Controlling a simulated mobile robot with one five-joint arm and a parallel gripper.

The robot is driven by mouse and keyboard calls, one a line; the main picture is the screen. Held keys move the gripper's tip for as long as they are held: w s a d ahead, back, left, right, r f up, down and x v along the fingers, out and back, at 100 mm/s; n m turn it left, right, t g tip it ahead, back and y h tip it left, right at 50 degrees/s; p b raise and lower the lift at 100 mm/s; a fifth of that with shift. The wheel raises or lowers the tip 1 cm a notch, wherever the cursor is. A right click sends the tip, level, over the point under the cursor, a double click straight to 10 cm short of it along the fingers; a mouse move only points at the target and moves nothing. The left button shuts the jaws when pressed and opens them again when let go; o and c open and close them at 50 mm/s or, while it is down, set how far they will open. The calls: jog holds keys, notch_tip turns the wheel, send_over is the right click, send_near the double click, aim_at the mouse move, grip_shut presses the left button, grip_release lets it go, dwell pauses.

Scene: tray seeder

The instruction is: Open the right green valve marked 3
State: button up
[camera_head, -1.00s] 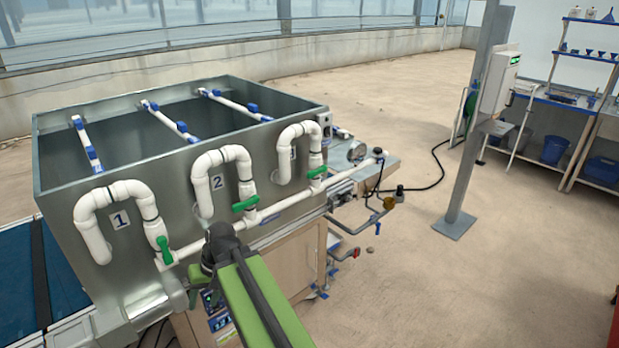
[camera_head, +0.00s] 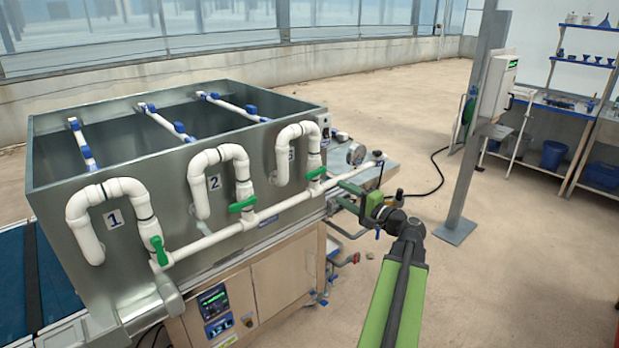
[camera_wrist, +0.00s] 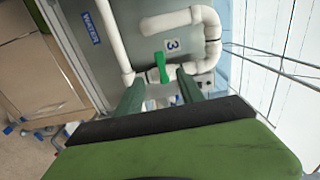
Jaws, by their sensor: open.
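The green valve handle marked 3 (camera_head: 316,173) is on the rightmost white pipe, at the right end of the metal tank. In the wrist view, this handle (camera_wrist: 161,66) lies across its pipe, below the label 3 (camera_wrist: 171,44). The label is partly hidden behind the pipe in the head view. In the wrist view, my gripper (camera_wrist: 158,80) has one finger on either side of the handle's near end. I cannot tell whether they touch it.
The green valves marked 1 (camera_head: 160,250) and 2 (camera_head: 243,204) are farther left on the white manifold pipe (camera_head: 283,209). A round gauge (camera_head: 356,153) is behind my gripper. A grey post (camera_head: 468,180) stands to the right. Floor between post and machine is mostly clear.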

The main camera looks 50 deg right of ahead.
aim_at(311, 177)
jog(key=w, duration=1)
jog(key=w+d, duration=0.1)
jog(key=w, duration=0.5)
jog(key=shift+c, duration=0.4)
grip_shut()
jog(key=shift+f, duration=0.1)
